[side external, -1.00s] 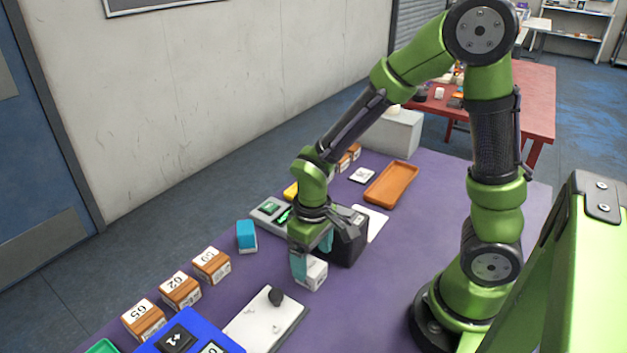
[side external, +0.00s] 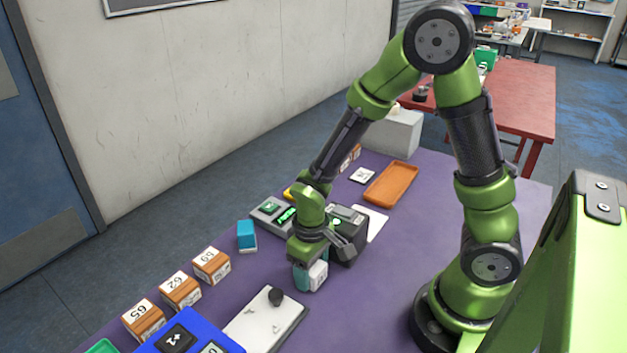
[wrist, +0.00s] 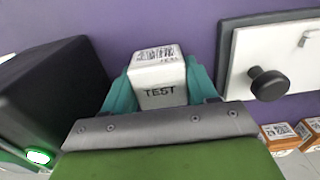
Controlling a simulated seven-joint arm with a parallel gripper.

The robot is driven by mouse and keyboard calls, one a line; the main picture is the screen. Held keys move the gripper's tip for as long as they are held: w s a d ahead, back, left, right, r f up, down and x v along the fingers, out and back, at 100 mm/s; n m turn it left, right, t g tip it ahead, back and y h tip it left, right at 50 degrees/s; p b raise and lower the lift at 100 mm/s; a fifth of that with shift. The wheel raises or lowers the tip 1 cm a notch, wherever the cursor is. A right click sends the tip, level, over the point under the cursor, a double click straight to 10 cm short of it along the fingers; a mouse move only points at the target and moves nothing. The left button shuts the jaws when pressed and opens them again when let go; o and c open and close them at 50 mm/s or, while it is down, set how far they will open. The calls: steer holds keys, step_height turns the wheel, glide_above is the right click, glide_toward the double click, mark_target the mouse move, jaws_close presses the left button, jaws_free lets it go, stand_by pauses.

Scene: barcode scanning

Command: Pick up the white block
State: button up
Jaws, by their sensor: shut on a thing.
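The white block (side external: 317,274) sits at my gripper near the middle of the purple table. In the wrist view the white block (wrist: 158,76) shows a barcode on one face and the word TEST on another. My gripper (side external: 308,276) points down, with its teal fingers shut on the block's two sides. The fingers also show on both sides of the block in the wrist view (wrist: 160,90). In the side view the gripper hides part of the block, and I cannot tell whether its underside touches the table.
A black device (side external: 348,238) with a green light stands close behind the gripper. A white board with a black knob (side external: 262,322) lies in front. A blue block (side external: 246,235), numbered wooden blocks (side external: 181,290) and an orange tray (side external: 391,184) are around.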

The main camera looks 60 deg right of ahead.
step_height(320, 180, up, 17)
steer(key=d+m, duration=1.4)
steer(key=d, duration=1)
steer(key=shift+m, duration=0.3)
steer(key=f, duration=1.4)
steer(key=shift+w+d+f, duration=0.1)
steer(key=shift+w+d, duration=0.05)
steer(key=shift+d, duration=0.05)
step_height(320, 180, up, 9)
